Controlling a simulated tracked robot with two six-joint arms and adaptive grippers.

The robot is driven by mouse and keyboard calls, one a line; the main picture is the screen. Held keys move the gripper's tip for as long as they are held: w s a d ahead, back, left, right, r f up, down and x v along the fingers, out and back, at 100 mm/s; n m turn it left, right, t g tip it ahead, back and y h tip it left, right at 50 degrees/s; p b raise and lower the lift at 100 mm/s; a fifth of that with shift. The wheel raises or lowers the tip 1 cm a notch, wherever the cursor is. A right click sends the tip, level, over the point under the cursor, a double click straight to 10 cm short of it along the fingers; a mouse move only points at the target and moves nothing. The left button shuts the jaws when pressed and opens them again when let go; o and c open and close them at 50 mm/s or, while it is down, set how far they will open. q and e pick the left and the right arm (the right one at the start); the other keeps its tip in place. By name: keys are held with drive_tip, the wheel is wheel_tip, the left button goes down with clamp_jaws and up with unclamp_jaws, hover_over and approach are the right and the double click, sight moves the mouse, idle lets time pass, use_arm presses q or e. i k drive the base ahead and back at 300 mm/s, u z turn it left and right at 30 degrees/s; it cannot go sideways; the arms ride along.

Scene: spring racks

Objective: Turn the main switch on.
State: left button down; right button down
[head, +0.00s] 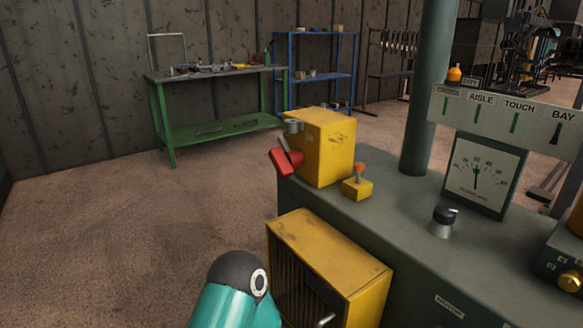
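A yellow switch box (327,148) stands on the near left end of the grey-green console. A red handle (284,161) sits on a grey lever at the box's left side, below a grey round part (292,126). The handle points out to the left and low. I take this for the main switch, but no label on it is readable. Neither gripper shows in the head view. Only a teal link of my arm with a dark rounded joint shows at the bottom, apart from the red handle in the picture.
The console (400,210) carries a small yellow box with an orange-tipped toggle (357,183), a black knob (444,218) and a dial gauge (477,176). A yellow cabinet (335,262) juts out below. A green pillar (428,90) rises behind. The floor at left is clear.

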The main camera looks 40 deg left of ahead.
sight(284, 162)
drive_tip(key=u, duration=0.15)
drive_tip(key=k, duration=0.9)
drive_tip(key=u, duration=0.7)
drive_tip(key=i, duration=0.95)
drive_tip(key=u, duration=0.05)
